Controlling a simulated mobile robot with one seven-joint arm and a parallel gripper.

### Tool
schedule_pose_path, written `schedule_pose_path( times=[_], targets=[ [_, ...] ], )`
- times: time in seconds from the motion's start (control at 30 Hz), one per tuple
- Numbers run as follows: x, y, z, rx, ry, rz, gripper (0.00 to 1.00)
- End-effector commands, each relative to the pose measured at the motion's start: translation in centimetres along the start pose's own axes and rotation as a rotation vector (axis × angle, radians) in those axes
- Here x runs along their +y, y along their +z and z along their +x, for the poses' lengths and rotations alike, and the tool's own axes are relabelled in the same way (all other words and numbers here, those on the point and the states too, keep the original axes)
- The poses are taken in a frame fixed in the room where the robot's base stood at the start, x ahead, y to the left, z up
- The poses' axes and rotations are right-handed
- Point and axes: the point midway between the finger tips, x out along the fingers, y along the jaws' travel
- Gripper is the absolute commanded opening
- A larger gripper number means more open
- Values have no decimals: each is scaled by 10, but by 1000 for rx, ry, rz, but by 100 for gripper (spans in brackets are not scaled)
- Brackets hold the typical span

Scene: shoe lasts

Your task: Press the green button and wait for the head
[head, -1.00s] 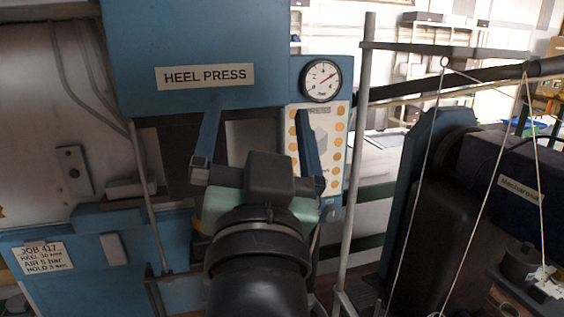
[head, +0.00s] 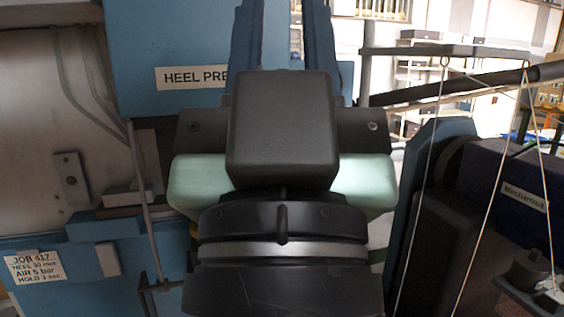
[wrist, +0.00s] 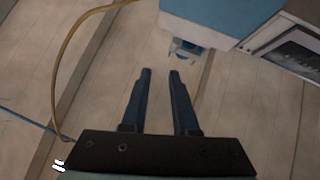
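The blue heel press (head: 150,30) stands at the left and centre of the head view, its name plate (head: 190,76) partly covered by my gripper. I see no green button in either view. My gripper (head: 281,12) is large and close to the camera, in front of the press, its fingers pointing up the picture. The fingers are apart, with a narrow gap and nothing between them. In the wrist view my gripper (wrist: 160,72) also shows empty, over a plank floor. A blue and white body (wrist: 205,18) with a small pale fitting lies beyond the fingertips; I cannot tell whether it is the press.
A job card (head: 35,267) is fixed at the press's lower left. A dark machine (head: 440,220) with cords hanging from a bar stands at right. In the wrist view a yellow hose (wrist: 66,60) curves at left and a framed panel (wrist: 290,45) is at upper right.

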Motion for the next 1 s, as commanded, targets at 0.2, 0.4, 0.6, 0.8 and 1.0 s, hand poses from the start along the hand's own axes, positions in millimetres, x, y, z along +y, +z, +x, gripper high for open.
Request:
schedule_pose_path(
  times=[0.2,0.4,0.6,0.8,1.0],
  targets=[
    [0,0,0,-1,0,1,0],
    [0,0,0,-1,0,1,0],
    [0,0,0,-1,0,1,0],
    [0,0,0,-1,0,1,0],
    [0,0,0,-1,0,1,0]
  ],
)
